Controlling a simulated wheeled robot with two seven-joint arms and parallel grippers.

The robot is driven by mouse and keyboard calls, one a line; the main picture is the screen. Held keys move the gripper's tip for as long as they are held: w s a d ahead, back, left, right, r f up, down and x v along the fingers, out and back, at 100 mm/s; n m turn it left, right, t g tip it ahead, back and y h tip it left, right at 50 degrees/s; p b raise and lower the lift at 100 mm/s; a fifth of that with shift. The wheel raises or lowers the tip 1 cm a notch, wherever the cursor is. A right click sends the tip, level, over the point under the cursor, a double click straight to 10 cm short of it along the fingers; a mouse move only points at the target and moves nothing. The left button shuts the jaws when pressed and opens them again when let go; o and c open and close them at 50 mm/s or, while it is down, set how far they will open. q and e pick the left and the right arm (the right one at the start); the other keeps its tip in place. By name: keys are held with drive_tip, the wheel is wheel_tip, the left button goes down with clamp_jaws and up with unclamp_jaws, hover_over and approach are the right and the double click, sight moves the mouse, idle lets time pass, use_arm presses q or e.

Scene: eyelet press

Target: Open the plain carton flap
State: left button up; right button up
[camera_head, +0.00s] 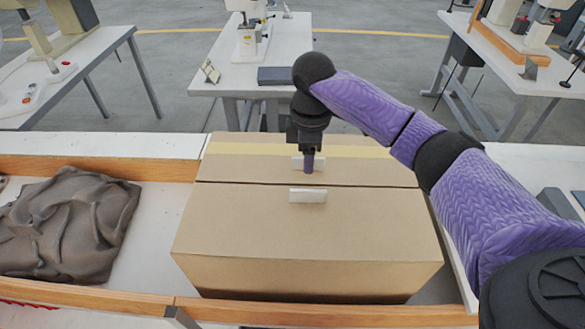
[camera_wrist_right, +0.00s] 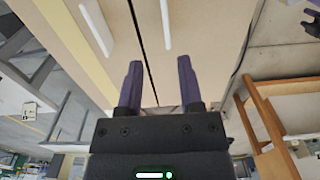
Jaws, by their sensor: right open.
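The closed brown carton (camera_head: 300,270) has two top flaps that meet at a dark seam. The near, plain flap (camera_head: 240,215) lies flat, with a white tab (camera_head: 308,196) near the seam. The far flap (camera_head: 240,170) carries a yellow stripe and its own white tab. My right gripper (camera_head: 309,170) points down above the seam, partly covering the far tab. In the right wrist view its fingers (camera_wrist_right: 159,85) are open and empty, one either side of the seam, with the plain flap's tab (camera_wrist_right: 167,25) beyond them. Contact cannot be told. My left gripper is out of view.
The carton sits on a white bench with wooden rails (camera_head: 90,297). A crumpled brown cloth-like heap (camera_head: 70,225) lies left of it. My right arm reaches across the right side. Tables with machines stand behind, across open floor.

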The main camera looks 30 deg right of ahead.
sight(308, 190)
drive_tip(key=f, duration=0.2)
drive_tip(key=s+f+b, duration=0.1)
drive_tip(key=f, duration=0.2)
drive_tip(key=shift+s+f, duration=0.1)
drive_tip(key=shift+f, duration=0.25)
wheel_tip(308, 190, down, 3)
drive_tip(key=shift+b, duration=0.6)
drive_tip(key=shift+f, duration=0.4)
drive_tip(key=shift+a, duration=0.1)
clamp_jaws()
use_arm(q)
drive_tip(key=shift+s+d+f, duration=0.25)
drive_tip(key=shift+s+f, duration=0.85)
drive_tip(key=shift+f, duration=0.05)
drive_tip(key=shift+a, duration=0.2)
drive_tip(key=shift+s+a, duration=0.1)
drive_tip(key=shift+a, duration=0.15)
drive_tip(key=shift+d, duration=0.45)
